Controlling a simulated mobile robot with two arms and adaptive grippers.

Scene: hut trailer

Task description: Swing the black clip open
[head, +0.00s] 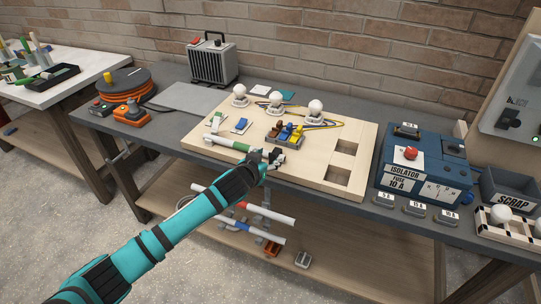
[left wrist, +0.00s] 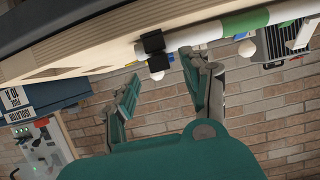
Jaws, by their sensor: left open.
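The black clip (left wrist: 152,43) shows in the left wrist view at the end of a white tube with a green band (left wrist: 243,22), by the edge of the wooden board (left wrist: 75,52). A second black part (left wrist: 158,63) sits just below it. In the head view the tube (head: 228,143) lies along the board's front edge, and my gripper largely hides the clip. My left gripper (head: 271,157) is at the tube's right end. In the left wrist view its spread, empty fingers (left wrist: 159,67) are close to the clip; contact cannot be told. My right gripper is not in view.
The board (head: 345,187) carries three white bulbs, coloured levers (head: 285,133) and two square openings. A blue isolator box (head: 425,163) stands right, a grey heater (head: 213,62) behind. White tubes with coloured bands (head: 250,208) are below the bench edge, near my arm.

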